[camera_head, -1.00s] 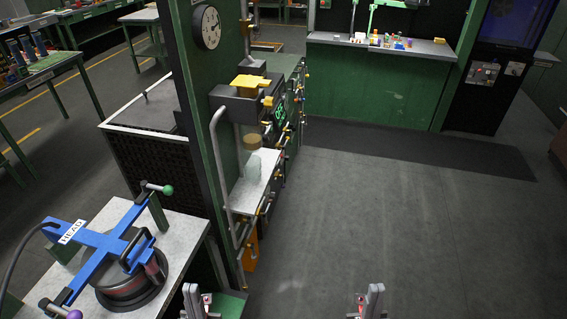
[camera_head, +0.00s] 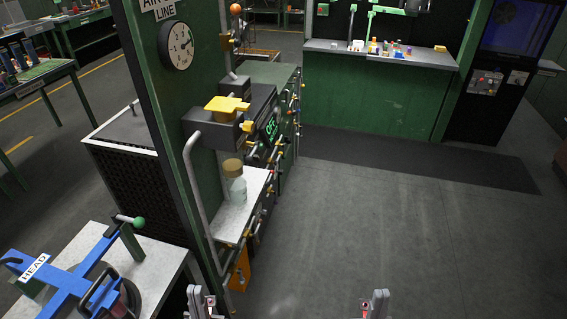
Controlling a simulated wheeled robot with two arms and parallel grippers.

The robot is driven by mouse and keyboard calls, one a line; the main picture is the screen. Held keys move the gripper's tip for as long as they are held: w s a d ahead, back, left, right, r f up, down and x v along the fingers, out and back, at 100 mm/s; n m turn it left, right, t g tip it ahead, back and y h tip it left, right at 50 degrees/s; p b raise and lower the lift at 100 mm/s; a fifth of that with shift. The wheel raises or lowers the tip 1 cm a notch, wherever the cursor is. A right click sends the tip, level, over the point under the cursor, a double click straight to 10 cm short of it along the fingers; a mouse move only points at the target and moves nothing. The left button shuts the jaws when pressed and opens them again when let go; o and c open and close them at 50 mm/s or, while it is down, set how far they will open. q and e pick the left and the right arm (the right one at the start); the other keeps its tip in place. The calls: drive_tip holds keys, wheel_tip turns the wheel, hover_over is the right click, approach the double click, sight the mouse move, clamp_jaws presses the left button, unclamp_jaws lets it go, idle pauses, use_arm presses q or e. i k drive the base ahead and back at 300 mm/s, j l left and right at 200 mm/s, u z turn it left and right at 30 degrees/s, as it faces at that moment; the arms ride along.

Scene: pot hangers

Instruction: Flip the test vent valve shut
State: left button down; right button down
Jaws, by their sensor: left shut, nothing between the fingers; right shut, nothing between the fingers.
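A green panel stand (camera_head: 158,110) stands at left centre with a gauge (camera_head: 177,45), a sign partly cut off at the top, and pipework. A yellow block (camera_head: 227,106) sits on a dark box on its side. Several small yellow-handled valves line the bench edge to its right; I cannot tell which is the test vent valve. My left gripper (camera_head: 201,303) and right gripper (camera_head: 375,304) show at the bottom edge, both shut and empty, apart from the panel and its valves.
A blue clamp marked HEAD (camera_head: 62,284) lies on a pale table at lower left. A capped glass jar (camera_head: 235,188) stands on a white shelf (camera_head: 238,222). Open grey floor (camera_head: 390,220) lies to the right. A green counter (camera_head: 375,95) stands at the back.

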sight(272, 172)
drive_tip(key=i+l, duration=0.25)
drive_tip(key=i, duration=0.15)
drive_tip(key=i+l+z, duration=0.15)
drive_tip(key=i+l, duration=0.35)
drive_tip(key=i, duration=0.3)
drive_tip(key=i+l+z, duration=0.15)
drive_tip(key=i, duration=0.25)
drive_tip(key=l, duration=0.1)
